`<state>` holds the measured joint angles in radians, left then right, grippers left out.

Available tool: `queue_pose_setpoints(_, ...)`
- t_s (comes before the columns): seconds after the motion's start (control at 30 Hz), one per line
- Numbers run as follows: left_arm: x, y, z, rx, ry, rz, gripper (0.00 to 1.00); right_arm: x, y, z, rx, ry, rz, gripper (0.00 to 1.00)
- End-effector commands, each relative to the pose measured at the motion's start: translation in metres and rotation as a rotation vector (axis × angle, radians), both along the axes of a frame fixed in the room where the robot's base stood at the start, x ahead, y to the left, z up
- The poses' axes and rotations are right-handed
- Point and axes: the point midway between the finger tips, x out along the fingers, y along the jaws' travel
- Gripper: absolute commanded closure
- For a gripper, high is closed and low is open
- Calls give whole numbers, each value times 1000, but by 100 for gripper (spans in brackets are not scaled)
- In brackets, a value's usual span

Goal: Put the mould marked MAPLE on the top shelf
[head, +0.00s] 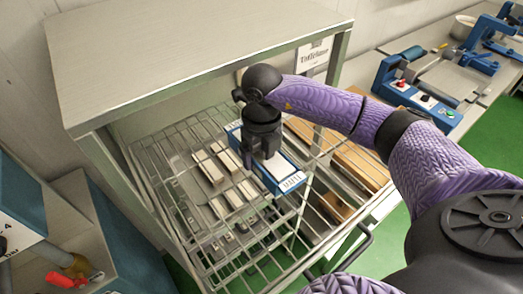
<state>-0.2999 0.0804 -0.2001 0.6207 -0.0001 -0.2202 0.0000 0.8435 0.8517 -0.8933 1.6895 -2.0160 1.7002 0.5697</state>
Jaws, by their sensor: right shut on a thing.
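The mould (286,177) is a blue tray with a pale filling and a white end label that looks like MAPLE, small and partly blurred. My right gripper (267,155) is shut on it from above and hides part of its middle and far end. The mould is at the upper wire shelf (165,150) of the rack, towards its right side. I cannot tell whether it touches the wires or hangs just above them. My left gripper is not in view.
The rack's solid roof (190,50) overhangs the wire shelf. Pale bars (208,167) and brown blocks (358,165) show through or beside the wires. A blue machine (420,95) stands on the bench at right. The upper shelf's left part looks clear.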

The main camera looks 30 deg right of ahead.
Motion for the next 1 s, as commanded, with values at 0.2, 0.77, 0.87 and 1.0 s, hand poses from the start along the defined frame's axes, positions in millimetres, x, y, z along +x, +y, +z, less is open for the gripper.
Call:
queue_pose_setpoints(0.2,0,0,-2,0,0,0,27,0,0,-2,0,-2,0,100)
queue_pose_setpoints(0.77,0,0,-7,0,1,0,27,0,0,-6,0,-2,0,100)
queue_pose_setpoints(0.87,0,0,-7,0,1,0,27,0,0,-6,0,-2,0,100)
queue_pose_setpoints(1.0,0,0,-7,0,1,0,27,0,0,-6,0,-1,0,0)
